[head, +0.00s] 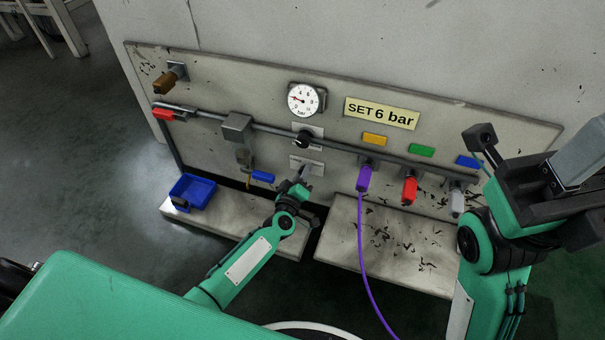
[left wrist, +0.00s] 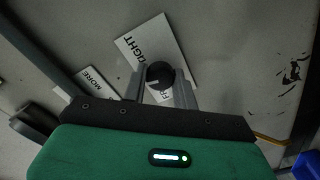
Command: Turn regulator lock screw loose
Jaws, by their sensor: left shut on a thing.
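The regulator lock screw is a small dark round head (left wrist: 160,75) over a white label (left wrist: 143,47), whose readable part ends in "IGHT", in the left wrist view. My left gripper (left wrist: 162,88) is shut on it, one grey finger on each side. In the head view my left gripper (head: 301,178) reaches the panel at the white label below the black regulator knob (head: 304,140), and hides the screw there. The gauge (head: 306,100) is above, its needle toward the left. My right gripper (head: 583,152) is partly in view at the right edge; its fingertips are unclear.
A purple hose plug (head: 364,178), a red plug (head: 409,190) and a grey plug (head: 457,200) hang to the right. A blue bin (head: 192,192) stands at left. A "SET 6 bar" sign (head: 382,113) is on the panel. The right ledge (head: 385,245) is bare.

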